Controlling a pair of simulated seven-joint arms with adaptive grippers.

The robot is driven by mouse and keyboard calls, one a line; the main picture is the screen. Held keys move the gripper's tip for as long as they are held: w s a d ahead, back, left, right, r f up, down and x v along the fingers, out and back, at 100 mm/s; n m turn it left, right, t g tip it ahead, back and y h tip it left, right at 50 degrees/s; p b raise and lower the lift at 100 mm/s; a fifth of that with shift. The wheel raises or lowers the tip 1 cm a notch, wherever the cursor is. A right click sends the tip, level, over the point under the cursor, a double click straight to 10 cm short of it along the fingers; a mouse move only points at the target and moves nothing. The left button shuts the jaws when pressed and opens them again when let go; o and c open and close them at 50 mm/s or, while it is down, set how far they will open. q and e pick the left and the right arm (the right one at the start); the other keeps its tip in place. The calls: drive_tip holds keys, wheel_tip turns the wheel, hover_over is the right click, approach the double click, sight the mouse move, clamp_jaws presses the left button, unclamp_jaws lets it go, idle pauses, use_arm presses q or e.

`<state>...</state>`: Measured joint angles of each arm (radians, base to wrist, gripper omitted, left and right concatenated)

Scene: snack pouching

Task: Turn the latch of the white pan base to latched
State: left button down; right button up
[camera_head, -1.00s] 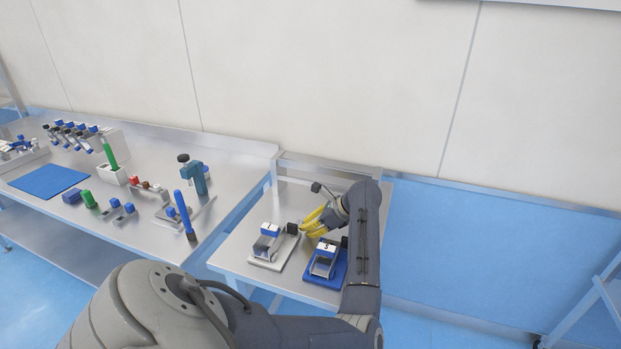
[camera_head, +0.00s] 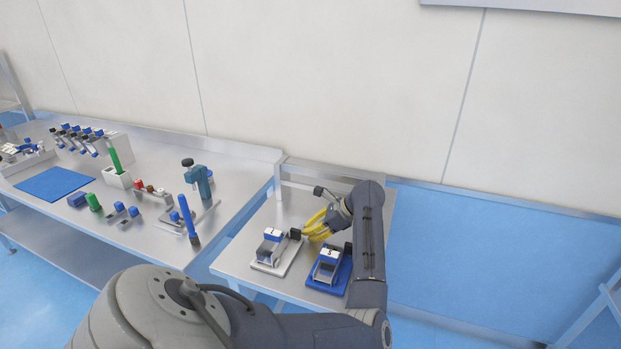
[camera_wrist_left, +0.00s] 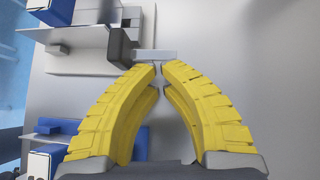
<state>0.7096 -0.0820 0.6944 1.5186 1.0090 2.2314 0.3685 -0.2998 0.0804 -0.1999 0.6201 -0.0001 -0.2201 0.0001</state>
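The white pan base (camera_head: 272,266) sits on the small steel table, carrying a metal clip-like holder with a blue-and-white top marked with a number. A black block (camera_head: 295,234) stands at its back right corner. In the left wrist view the white base (camera_wrist_left: 75,36) is at the upper left, with the dark block (camera_wrist_left: 120,48) and a grey bar (camera_wrist_left: 165,56) reaching right from it. My left gripper (camera_head: 306,232) has yellow fingers just right of the black block. In the wrist view its fingertips (camera_wrist_left: 159,68) nearly meet at the grey bar; contact is unclear. My right gripper is out of view.
A similar blue base (camera_head: 340,283) stands close on the right, under my left forearm. A raised rail (camera_head: 315,170) runs along the table's back.

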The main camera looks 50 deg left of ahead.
use_arm(q)
drive_tip(key=shift+a+n, duration=0.1)
drive_tip(key=shift+n, duration=0.2)
drive_tip(key=shift+a+n+g+h, duration=0.35)
drive_tip(key=shift+n+g+h, duration=0.05)
drive_tip(key=shift+n+g, duration=0.1)
drive_tip(key=shift+a, duration=0.65)
drive_tip(key=shift+s+a+n+g+h, duration=0.1)
drive_tip(key=shift+a+n+g+h, duration=0.3)
drive_tip(key=shift+n, duration=0.3)
drive_tip(key=shift+s+a, duration=0.6)
drive_tip(key=shift+a, duration=0.1)
drive_tip(key=shift+s+a+n+g+h, duration=0.3)
drive_tip(key=shift+n+h, duration=0.2)
drive_tip(key=shift+n, duration=0.25)
drive_tip(key=shift+s+a+n+g+h, duration=0.15)
drive_tip(key=shift+s+n+g+h, duration=0.15)
drive_tip(key=shift+n+h, duration=0.35)
drive_tip(key=shift+r, duration=0.1)
